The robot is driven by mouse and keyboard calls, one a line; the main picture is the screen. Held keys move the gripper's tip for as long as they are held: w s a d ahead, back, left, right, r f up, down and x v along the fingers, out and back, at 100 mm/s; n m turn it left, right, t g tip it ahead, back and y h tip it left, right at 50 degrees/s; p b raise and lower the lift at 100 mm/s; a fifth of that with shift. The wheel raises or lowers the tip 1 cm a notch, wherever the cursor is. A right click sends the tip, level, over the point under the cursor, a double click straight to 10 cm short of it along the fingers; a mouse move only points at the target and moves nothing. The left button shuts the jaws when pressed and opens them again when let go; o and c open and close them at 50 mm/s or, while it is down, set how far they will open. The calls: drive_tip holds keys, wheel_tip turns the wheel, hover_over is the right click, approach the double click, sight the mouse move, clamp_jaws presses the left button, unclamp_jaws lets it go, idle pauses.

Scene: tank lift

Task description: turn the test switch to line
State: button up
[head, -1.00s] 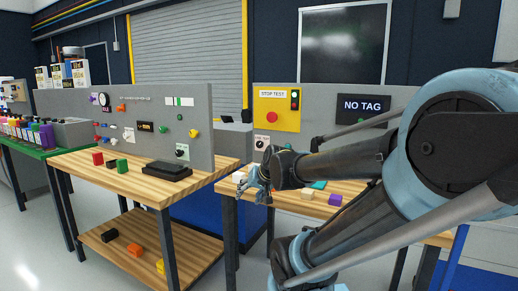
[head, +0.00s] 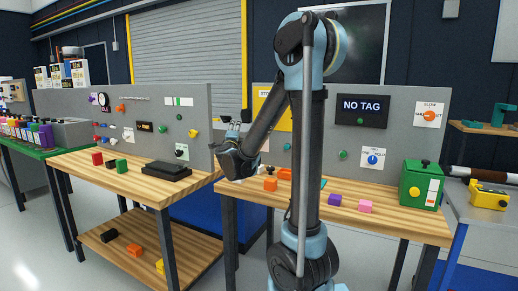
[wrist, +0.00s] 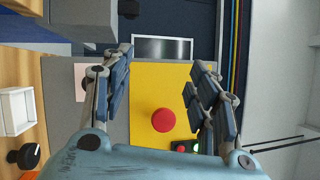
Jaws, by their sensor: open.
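No label that I can read names the test switch. A blue knob (head: 372,159) on a white card sits on the grey panel of the right bench; its lettering is too small to read. A yellow plate (wrist: 165,85) with a red button (wrist: 163,120) lies ahead of my gripper (wrist: 160,72) in the wrist view. The gripper's fingers are spread, with nothing between them. A pale card (wrist: 80,112) beside the plate is partly hidden by a finger. In the head view my gripper (head: 236,128) is near the left end of the right bench; my arm hides most of the plate.
An orange knob (head: 429,115) and a NO TAG display (head: 362,110) are on the same panel. A left bench (head: 135,182) has another grey panel.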

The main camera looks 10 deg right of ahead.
wheel_tip(320, 180, down, 11)
drive_tip(key=d+m+g+h, duration=0.3)
drive_tip(key=m+g+h, duration=0.3)
drive_tip(key=m, duration=0.4)
drive_tip(key=shift+n+t+h, duration=0.3)
drive_tip(key=shift+t+h, duration=0.1)
drive_tip(key=shift+h, duration=0.1)
drive_tip(key=x, duration=1.7)
drive_tip(key=shift+w+r, duration=0.1)
drive_tip(key=shift+w, duration=0.1)
drive_tip(key=shift+a, duration=0.1)
drive_tip(key=c, duration=1.1)
drive_tip(key=shift+o, duration=0.2)
